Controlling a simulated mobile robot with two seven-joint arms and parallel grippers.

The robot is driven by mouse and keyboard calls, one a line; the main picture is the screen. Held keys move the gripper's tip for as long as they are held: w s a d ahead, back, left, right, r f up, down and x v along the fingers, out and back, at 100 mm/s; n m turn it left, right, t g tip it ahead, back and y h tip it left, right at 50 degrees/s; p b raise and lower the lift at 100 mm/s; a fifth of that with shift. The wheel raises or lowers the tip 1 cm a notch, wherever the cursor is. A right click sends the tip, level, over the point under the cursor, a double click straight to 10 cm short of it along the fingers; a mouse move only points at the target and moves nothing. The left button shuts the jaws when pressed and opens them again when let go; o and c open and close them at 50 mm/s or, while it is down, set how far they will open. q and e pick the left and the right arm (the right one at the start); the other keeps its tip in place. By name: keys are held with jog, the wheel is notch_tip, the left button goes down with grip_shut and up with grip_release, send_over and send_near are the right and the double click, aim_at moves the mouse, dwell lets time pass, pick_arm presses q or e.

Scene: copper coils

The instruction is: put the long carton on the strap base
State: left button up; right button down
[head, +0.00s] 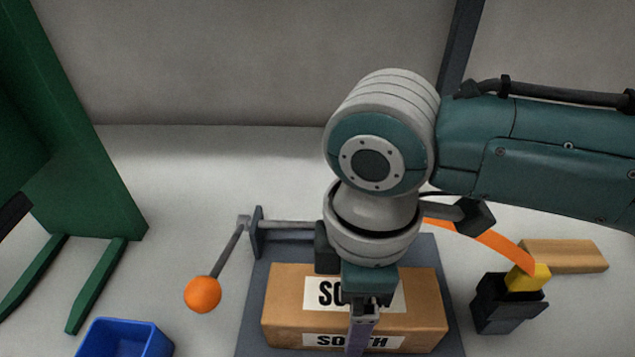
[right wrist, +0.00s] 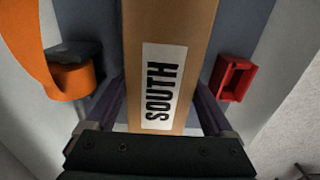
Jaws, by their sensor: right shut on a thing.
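The long carton (head: 285,310) is brown with white SOUTH labels and lies crosswise over the dark grey strap base (head: 260,340). Whether it touches the base cannot be told. My right gripper (head: 361,328) is above the carton with a finger down its front face. In the right wrist view the carton (right wrist: 165,60) runs between the two fingers of my right gripper (right wrist: 160,110), which is shut on it. The orange strap (head: 485,238) curves out to the right of the base, up to a yellow piece (head: 530,277). My left gripper is not in view.
A crank with an orange ball (head: 202,294) sticks out left of the base. A blue bin (head: 125,340) and a green frame with two prongs (head: 100,275) stand further left. A dark block (head: 505,305) and a wooden bar (head: 565,256) are at the right.

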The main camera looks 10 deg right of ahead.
jog(key=shift+f, duration=0.1)
grip_release()
